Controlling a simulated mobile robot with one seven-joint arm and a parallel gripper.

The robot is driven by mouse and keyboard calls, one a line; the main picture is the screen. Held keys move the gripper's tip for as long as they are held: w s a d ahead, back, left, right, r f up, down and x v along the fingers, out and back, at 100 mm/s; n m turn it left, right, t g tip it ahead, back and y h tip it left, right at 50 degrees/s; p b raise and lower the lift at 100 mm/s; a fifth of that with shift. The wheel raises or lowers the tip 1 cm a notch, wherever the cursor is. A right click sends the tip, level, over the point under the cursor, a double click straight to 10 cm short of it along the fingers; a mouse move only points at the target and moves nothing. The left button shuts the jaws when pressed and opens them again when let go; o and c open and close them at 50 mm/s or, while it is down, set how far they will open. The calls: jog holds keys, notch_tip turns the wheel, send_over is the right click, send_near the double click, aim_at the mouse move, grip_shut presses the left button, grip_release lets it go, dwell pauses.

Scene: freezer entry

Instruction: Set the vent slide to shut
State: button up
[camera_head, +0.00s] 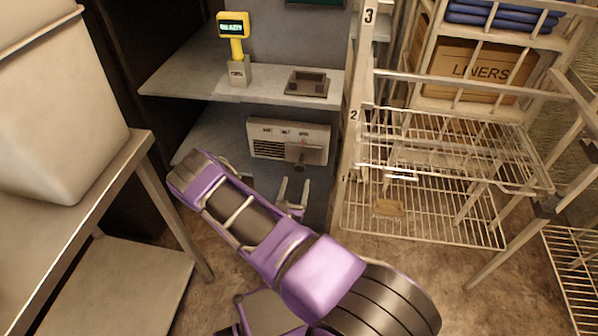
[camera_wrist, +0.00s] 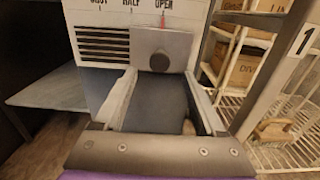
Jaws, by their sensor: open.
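The vent panel (camera_head: 262,131) is a pale box on the grey wall below the shelf. In the wrist view the panel (camera_wrist: 84,15) carries the words SHUT, HALF and OPEN, partly cut off at the top, with dark slots exposed at left. The slide plate (camera_wrist: 175,43) sits at the right under OPEN, with a red mark above it. Its round dark knob (camera_wrist: 159,62) sticks out low on the plate. My gripper (camera_wrist: 162,82) is open, its fingers apart below and to either side of the knob, holding nothing. In the head view my gripper (camera_head: 294,185) is just below the panel.
A shelf (camera_head: 180,78) above the panel holds a yellow display post (camera_head: 235,45) and a dark scale (camera_head: 307,84). A white wire rack (camera_head: 440,150) stands close on the right. A metal table (camera_head: 60,215) with a white bin (camera_head: 55,100) is at left.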

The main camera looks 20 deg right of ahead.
aim_at(299, 169)
jog(key=x, duration=0.7)
jog(key=shift+b, duration=0.35)
jog(key=shift+s, duration=0.1)
grip_shut()
jog(key=shift+a, duration=0.1)
dwell(0.8)
